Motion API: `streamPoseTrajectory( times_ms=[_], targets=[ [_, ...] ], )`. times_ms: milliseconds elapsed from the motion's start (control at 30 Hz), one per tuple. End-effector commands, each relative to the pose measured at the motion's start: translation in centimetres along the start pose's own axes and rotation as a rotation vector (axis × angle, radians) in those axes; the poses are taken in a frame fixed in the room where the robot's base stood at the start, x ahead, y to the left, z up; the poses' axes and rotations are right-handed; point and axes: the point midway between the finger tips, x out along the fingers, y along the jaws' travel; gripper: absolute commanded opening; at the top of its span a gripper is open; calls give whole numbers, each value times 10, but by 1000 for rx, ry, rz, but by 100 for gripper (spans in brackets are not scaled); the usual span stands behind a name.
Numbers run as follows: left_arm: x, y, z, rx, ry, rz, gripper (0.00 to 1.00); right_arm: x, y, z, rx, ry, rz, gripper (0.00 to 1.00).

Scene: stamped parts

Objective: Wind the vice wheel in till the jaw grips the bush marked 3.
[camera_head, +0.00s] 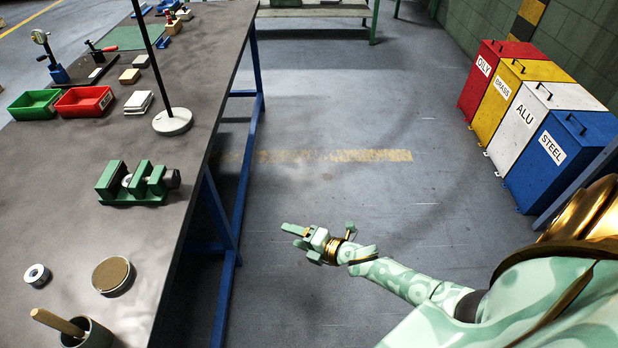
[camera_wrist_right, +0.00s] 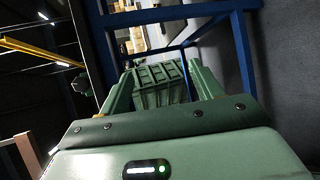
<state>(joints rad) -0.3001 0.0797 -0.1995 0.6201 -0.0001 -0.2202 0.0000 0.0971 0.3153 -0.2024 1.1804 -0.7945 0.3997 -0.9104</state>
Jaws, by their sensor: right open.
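The green vice (camera_head: 118,198) sits on the grey bench near its right edge. A dark round part at its right end looks like the wheel (camera_head: 173,179). A small pale round piece (camera_head: 127,180) shows between the vice's upright blocks; I cannot read any mark on it or tell whether the jaw touches it. A pale ring-shaped piece (camera_head: 37,274) lies apart on the bench, nearer me. My right gripper (camera_head: 291,236) is open and empty over the floor, right of the bench and away from the vice. Its fingers show in the right wrist view (camera_wrist_right: 160,88). My left gripper is out of sight.
A lamp base (camera_head: 172,121) with a tall pole stands behind the vice. Green (camera_head: 33,105) and red (camera_head: 84,101) trays are farther left. A round tin (camera_head: 113,276) and a cup (camera_head: 92,335) with a wooden handle stand nearer. The floor between bench and coloured bins (camera_head: 553,148) is clear.

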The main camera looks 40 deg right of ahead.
Motion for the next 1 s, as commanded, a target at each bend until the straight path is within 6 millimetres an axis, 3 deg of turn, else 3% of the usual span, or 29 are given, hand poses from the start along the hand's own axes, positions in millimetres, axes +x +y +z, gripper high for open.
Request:
streamPoseTrajectory(
  times_ms=[200, 333, 1000],
  targets=[
    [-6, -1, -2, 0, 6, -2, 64, -16, -32, -8, 150, -41, -83, 65],
    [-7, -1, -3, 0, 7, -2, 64, -21, -41, -11, 192, -54, -107, 65],
    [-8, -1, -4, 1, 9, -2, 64, -26, -47, -13, 204, -56, -121, 65]
  ],
)
